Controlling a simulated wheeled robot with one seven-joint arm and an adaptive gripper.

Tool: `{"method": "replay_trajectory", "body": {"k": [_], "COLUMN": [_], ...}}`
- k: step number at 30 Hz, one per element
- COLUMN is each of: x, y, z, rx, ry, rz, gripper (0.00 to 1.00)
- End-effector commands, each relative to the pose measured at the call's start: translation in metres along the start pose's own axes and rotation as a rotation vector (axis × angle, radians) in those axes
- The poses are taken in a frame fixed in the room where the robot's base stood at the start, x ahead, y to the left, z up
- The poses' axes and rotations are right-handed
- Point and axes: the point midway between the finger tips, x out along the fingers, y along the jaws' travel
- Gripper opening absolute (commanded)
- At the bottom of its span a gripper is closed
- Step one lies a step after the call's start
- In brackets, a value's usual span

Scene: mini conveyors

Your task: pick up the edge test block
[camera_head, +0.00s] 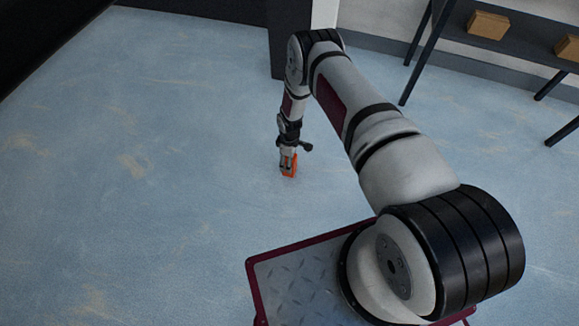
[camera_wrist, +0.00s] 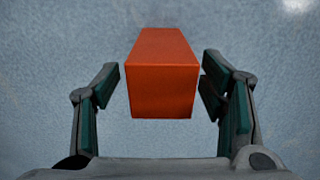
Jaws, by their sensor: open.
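The edge test block is an orange-red rectangular block (camera_wrist: 161,92), seen in the wrist view between the two fingers of my gripper (camera_wrist: 158,92). Its long side runs away from the camera. A gap shows between the left finger and the block. The right finger is closer to the block's right side; I cannot tell whether it touches. My gripper is open around the block. In the head view the orange block (camera_head: 289,168) shows at the end of my lowered arm, at the blue floor, partly covered by my gripper (camera_head: 288,160).
The blue floor (camera_head: 150,150) around the block is clear. A dark shelf or table (camera_head: 520,45) with brown boxes (camera_head: 488,25) on it stands at the upper right. A dark upright panel (camera_head: 290,40) stands behind my arm.

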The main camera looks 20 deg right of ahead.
Motion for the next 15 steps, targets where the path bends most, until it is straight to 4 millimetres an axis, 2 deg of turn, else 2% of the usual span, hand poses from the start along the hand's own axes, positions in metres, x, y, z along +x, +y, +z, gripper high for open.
{"method": "replay_trajectory", "body": {"k": [3,6,14,15], "x": [0.021,0.031,0.032,0.032], "y": [-0.002,-0.002,-0.001,-0.001], "z": [0.001,0.001,0.0,0.0], "rx": [0.0,0.001,0.001,0.001], "ry": [-0.001,-0.001,0.0,0.0], "rz": [-0.001,-0.001,0.0,0.0], "gripper": [0.65,0.65,0.65,0.56]}}
